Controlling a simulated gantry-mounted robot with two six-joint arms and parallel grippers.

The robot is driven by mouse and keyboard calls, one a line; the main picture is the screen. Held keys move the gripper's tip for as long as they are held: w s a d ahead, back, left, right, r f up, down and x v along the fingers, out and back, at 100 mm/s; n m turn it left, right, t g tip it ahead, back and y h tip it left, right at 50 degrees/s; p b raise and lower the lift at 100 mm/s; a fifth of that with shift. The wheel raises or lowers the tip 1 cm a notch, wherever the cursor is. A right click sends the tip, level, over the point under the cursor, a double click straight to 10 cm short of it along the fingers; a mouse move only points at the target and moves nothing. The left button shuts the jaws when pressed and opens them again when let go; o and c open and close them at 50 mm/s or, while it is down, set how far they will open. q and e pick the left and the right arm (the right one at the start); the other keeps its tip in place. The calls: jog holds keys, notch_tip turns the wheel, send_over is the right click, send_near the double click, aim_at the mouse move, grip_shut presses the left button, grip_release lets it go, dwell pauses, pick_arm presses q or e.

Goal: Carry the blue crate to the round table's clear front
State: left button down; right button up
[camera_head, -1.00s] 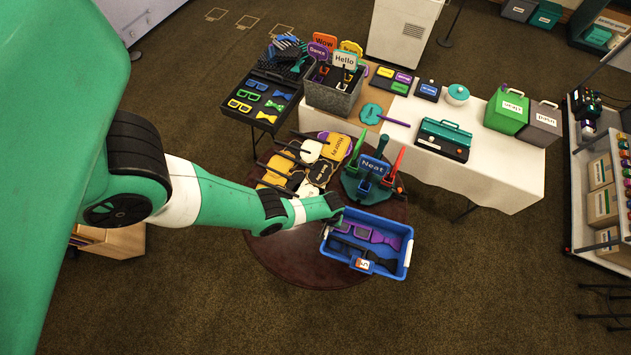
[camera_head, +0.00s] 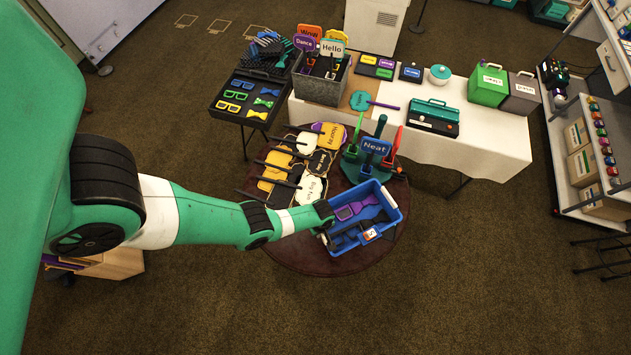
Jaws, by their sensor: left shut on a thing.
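The blue crate (camera_head: 345,248) is over the front right of the dark round table (camera_head: 300,255). It sits at a slant, its right end turned toward the back. It holds purple and dark prop pieces, and a small white and orange tag shows at its front. My left gripper (camera_head: 328,226) is shut on the crate's left end; the fingertips are mostly hidden. I cannot tell whether the crate's bottom touches the table. The table's front left is bare. My right gripper is out of view.
Several sign paddles (camera_head: 312,187) lie on the table's back left. A teal stand with a "Neat" sign (camera_head: 374,147) is just behind the crate. A white-clothed table (camera_head: 480,145) with boxes and a grey bin (camera_head: 320,82) stands behind. Shelves are at right.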

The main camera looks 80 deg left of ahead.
pick_arm(q)
jog(key=s+f+b, duration=1)
jog(key=s+f, duration=0.3)
jog(key=shift+s, duration=0.3)
jog(key=shift+r, duration=0.1)
jog(key=c, duration=0.9)
grip_release()
notch_tip(320, 180, up, 12)
jog(key=p, duration=1.1)
jog(key=shift+s, duration=0.1)
